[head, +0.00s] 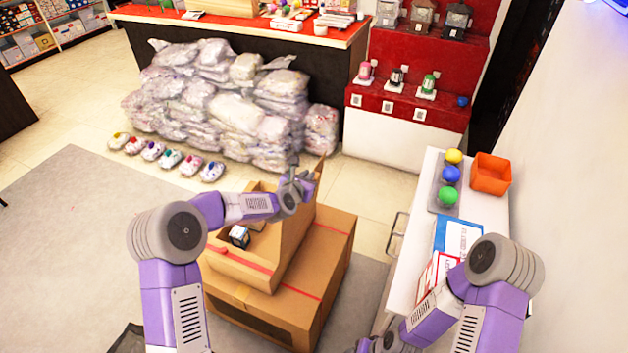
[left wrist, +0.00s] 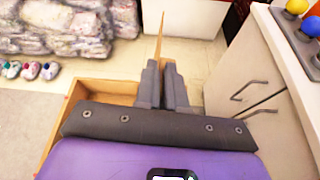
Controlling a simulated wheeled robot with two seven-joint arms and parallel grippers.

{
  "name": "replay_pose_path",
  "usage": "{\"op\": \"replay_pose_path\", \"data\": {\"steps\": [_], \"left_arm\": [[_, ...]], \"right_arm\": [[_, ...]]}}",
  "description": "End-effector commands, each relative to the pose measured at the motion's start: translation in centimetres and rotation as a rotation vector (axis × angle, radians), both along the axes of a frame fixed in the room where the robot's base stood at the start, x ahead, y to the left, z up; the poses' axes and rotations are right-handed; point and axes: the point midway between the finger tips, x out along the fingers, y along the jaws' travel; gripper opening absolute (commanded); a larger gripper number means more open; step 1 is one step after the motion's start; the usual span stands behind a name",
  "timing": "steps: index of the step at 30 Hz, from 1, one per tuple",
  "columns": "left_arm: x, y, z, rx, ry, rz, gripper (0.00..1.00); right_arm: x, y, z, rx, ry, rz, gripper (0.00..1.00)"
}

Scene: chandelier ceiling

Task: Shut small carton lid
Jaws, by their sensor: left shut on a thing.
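The small carton (head: 243,272) is a brown cardboard box with a red stripe, sitting on top of a larger brown carton (head: 325,262). Its lid (head: 298,235) stands up on the right side, and the carton is open. A small dark and white box (head: 239,236) shows inside it. My left gripper (head: 301,186) is at the upper part of the raised lid. In the left wrist view, the fingers (left wrist: 165,88) are shut on the lid's thin edge (left wrist: 158,38). My right arm ends at the bottom edge of the head view, with its fingers out of sight.
A white cabinet (head: 408,240) stands to the right, with coloured balls (head: 451,173), an orange bin (head: 491,173) and flat boxes on top.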

Motion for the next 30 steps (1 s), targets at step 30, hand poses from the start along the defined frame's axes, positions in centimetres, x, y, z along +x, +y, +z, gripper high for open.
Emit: {"op": "replay_pose_path", "data": {"steps": [30], "left_arm": [[4.5,14.0,-1.7,-0.482,0.154,0.002,0.00]], "right_arm": [[0.0,0.0,1.0,0.000,0.000,0.000,0.62]]}}
